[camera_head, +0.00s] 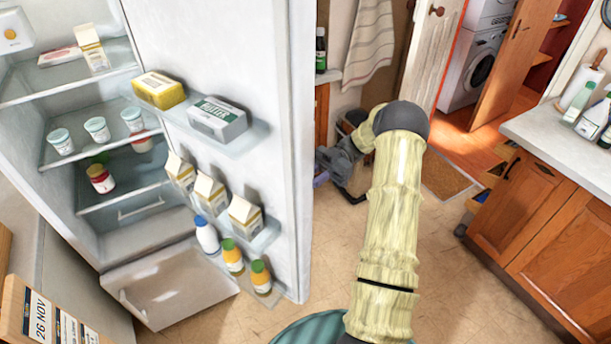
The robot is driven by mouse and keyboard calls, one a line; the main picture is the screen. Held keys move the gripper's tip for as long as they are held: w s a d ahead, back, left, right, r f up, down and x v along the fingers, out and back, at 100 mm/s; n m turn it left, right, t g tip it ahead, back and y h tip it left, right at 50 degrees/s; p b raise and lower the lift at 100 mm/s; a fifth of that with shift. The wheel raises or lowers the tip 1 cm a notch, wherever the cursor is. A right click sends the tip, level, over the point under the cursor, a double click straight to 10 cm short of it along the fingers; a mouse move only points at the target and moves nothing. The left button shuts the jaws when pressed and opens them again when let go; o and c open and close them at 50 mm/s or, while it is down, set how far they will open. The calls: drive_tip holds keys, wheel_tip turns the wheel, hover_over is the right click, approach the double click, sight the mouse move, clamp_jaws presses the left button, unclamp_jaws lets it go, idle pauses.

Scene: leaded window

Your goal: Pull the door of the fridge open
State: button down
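The fridge (65,225) stands at the left with its white door (265,55) swung wide open. The door's inner side and its loaded shelves face me. The door's free edge is near the middle of the view, and its handle and outer side are hidden. My pale yellow arm rises right of the door and bends at a dark joint, pointing away from me.
The door holds butter packs (217,118), cartons (210,193) and bottles (233,257). A wooden cabinet (535,220) with a pale counter stands right. Tiled floor is free between door and cabinet.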

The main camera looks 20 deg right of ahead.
drive_tip(key=shift+w+d+r+n+g+p, duration=0.1)
drive_tip(key=shift+w+d+n+g+p, duration=0.4)
drive_tip(key=shift+w+d+p, duration=0.5)
drive_tip(key=c, duration=1.3)
unclamp_jaws()
drive_tip(key=shift+c, duration=0.2)
drive_tip(key=shift+d+p, duration=0.1)
drive_tip(key=shift+p, duration=0.25)
